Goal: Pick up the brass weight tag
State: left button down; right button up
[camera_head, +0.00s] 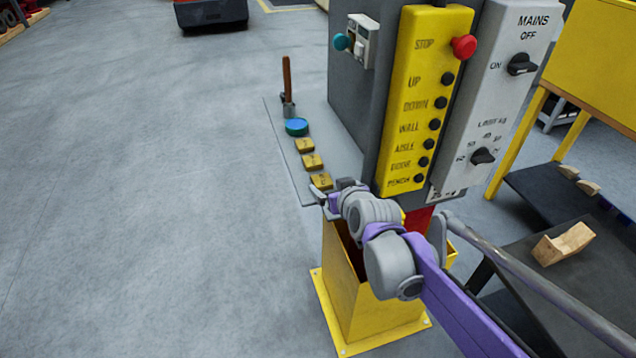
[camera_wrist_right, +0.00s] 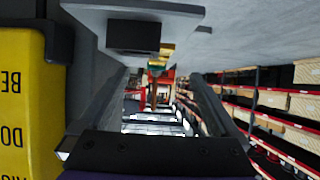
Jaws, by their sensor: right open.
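Three brass-coloured tags lie in a row on a grey shelf plate (camera_head: 283,139): a far one (camera_head: 305,145), a middle one (camera_head: 312,161) and a near one (camera_head: 321,181). Dark marks on them are too small to read. My right gripper (camera_head: 328,193) is at the near end of the row, close to the near tag; I cannot tell if they touch. In the right wrist view its jaws (camera_wrist_right: 175,75) are apart with nothing held between them, and brass-coloured pieces (camera_wrist_right: 167,50) show beyond. My left gripper is not in view.
A blue disc (camera_head: 296,127) and a brown-handled tool (camera_head: 288,80) stand beyond the tags. The yellow button panel (camera_head: 425,100) and grey mains box (camera_head: 495,95) rise close on the right. Open floor lies left.

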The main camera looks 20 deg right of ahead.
aim_at(322, 179)
jog(key=x, duration=0.8)
jog(key=shift+w+d+f+b, duration=0.1)
jog(key=shift+w+f+b, duration=0.05)
jog(key=shift+f+b, duration=0.25)
jog(key=c, duration=1.5)
jog(key=shift+c, duration=0.2)
